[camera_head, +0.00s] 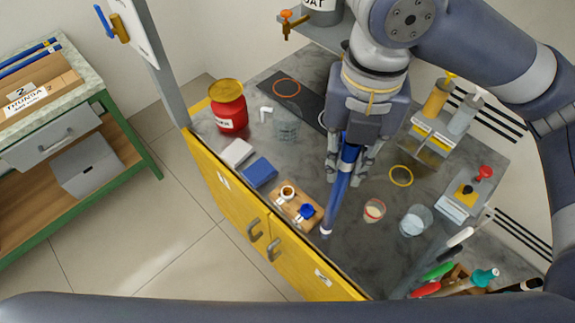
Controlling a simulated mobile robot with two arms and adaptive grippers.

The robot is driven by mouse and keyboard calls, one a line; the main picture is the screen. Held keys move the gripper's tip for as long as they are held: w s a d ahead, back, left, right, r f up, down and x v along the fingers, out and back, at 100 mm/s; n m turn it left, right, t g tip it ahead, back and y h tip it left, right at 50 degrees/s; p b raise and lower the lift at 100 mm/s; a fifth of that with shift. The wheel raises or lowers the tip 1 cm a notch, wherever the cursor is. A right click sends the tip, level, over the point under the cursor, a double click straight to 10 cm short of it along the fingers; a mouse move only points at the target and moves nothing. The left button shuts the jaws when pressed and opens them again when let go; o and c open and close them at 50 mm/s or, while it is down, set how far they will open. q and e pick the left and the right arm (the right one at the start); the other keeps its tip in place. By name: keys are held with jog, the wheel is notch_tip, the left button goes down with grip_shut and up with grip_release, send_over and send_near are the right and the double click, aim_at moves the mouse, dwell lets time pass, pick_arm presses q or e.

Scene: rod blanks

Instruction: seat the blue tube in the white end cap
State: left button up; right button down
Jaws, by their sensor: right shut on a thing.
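My right gripper (347,172) is shut on the blue tube (341,195) and holds it steeply, with its lower end slanting down and to the left. That lower end looks pale and is near the table's front edge, right of a wooden block. My left gripper is not in view.
A red can (228,110), a blue box (259,173) and a white box (237,152) stand to the left. Right of the tube are a small glass (374,210), a yellow ring (401,176) and a clear beaker (416,221).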

jog(key=shift+w+a+r, duration=0.15)
jog(key=shift+w+a, duration=0.05)
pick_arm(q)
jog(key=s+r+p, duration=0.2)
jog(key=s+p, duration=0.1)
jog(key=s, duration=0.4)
pick_arm(e)
jog(key=w+a+f+p, duration=0.3)
jog(key=w+a+f, duration=0.2)
jog(key=w+a, duration=0.3)
jog(key=w, duration=0.3)
jog(key=shift+w+p, duration=0.3)
jog(key=shift+w, duration=0.05)
jog(key=c, duration=1.5)
grip_release()
jog(key=shift+a, duration=0.1)
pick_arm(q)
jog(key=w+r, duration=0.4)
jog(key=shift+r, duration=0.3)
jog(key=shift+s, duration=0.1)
